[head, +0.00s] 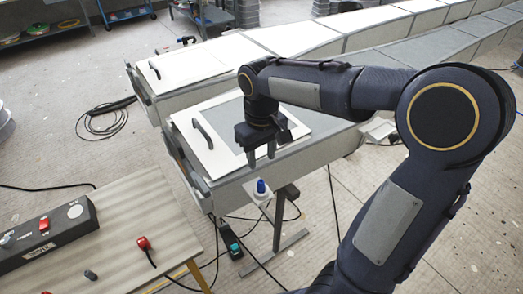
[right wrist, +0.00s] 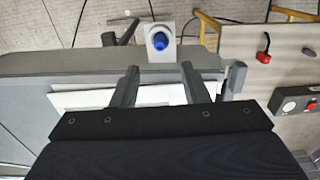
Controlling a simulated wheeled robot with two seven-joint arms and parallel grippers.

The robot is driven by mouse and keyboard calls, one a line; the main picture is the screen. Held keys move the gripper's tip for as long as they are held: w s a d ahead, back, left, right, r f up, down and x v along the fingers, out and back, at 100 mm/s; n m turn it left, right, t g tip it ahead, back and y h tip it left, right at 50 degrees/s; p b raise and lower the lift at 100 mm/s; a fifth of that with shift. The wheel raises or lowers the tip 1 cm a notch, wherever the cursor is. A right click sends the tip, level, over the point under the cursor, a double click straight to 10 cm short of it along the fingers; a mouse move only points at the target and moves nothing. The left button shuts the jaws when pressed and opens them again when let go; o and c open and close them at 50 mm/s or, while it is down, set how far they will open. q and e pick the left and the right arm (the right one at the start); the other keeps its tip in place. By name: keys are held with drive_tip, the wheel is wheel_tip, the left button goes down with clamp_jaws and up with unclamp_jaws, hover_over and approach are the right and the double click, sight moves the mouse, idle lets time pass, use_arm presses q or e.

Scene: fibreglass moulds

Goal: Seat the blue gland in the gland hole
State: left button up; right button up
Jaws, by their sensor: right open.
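The blue gland (head: 261,186) stands upright, with a white part below its blue top, on a small pale bracket (head: 254,195) at the near end of the mould. In the right wrist view the blue gland (right wrist: 160,43) shows beyond the fingertips, on the bracket plate (right wrist: 160,29). I cannot make out the gland hole or tell whether the gland sits in one. My right gripper (head: 261,158) is open and empty, pointing down above the gland, apart from it. Its two fingers also show in the right wrist view (right wrist: 160,68). My left gripper is not in view.
The mould's white panel (head: 215,145) with a black handle (head: 203,133) lies behind the gripper. A wooden table (head: 150,205) at left holds a black switch box (head: 45,240), a red-topped part (head: 143,243) and a small grey piece (head: 91,275). Cables cross the floor.

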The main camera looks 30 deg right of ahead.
drive_tip(key=s+a+m+t+y, duration=0.1)
drive_tip(key=s+a+t+y, duration=0.1)
drive_tip(key=s, duration=0.6)
drive_tip(key=s+a+m+t+y, duration=0.1)
drive_tip(key=s+a+t, duration=0.1)
drive_tip(key=s, duration=0.6)
drive_tip(key=shift+s+f+t+y, duration=0.35)
drive_tip(key=shift+s+t+y, duration=0.05)
drive_tip(key=shift+t, duration=0.4)
